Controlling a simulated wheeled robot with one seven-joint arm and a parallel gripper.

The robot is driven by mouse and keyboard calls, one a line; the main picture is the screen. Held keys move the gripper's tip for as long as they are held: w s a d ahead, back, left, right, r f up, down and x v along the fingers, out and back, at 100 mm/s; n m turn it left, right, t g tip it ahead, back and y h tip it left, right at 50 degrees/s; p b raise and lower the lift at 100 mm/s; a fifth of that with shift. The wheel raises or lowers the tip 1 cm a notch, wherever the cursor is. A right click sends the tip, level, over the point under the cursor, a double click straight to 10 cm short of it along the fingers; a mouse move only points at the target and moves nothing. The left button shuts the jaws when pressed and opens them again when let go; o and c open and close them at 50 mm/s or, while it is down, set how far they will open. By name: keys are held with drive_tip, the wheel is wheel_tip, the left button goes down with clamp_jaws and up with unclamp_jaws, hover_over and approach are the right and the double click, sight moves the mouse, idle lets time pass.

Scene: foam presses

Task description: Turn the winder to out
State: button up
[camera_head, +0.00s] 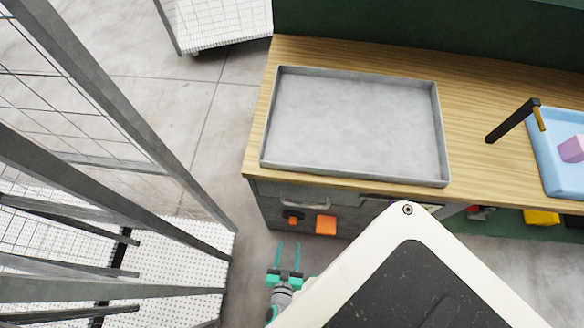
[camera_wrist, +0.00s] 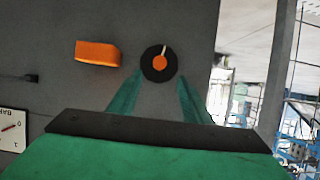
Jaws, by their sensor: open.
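The winder (camera_wrist: 160,63) appears to be the round black dial with an orange centre and a white pointer on the grey cabinet front. In the wrist view its pointer aims up and slightly right; I see no readable marking for out. It shows small in the head view (camera_head: 291,217), below the tabletop. My gripper (camera_head: 289,247) is open and empty, its two teal fingers pointing at the cabinet front. In the wrist view my gripper (camera_wrist: 160,84) has its fingertips on either side of the dial's lower part; I cannot tell whether they touch it.
An orange block-shaped part (camera_wrist: 98,53) sits left of the dial, and a white gauge (camera_wrist: 12,130) is at the lower left. A grey tray (camera_head: 355,180) lies on the wooden tabletop (camera_head: 480,90) above. A metal rack (camera_head: 100,110) stands to the left, with bare floor between.

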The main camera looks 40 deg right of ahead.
sight(293, 219)
drive_tip(key=x, duration=1)
drive_tip(key=shift+w+d+f, duration=0.2)
drive_tip(key=shift+d+f, duration=0.05)
drive_tip(key=c, duration=1.1)
drive_tip(key=shift+o, duration=0.2)
drive_tip(key=shift+s+d+f+m+t+y, duration=0.1)
drive_tip(key=shift+m+t+y, duration=0.3)
drive_tip(key=shift+m+t, duration=1.1)
drive_tip(key=shift+s+f+m+t+y, duration=0.1)
drive_tip(key=shift+m+t+y, duration=0.4)
drive_tip(key=shift+m, duration=1.8)
drive_tip(key=shift+s+d+f+m+t+y, duration=0.1)
drive_tip(key=shift+m+t+y, duration=0.2)
drive_tip(key=shift+m+t, duration=1.2)
drive_tip(key=shift+m+g, duration=0.3)
drive_tip(key=shift+m, duration=0.3)
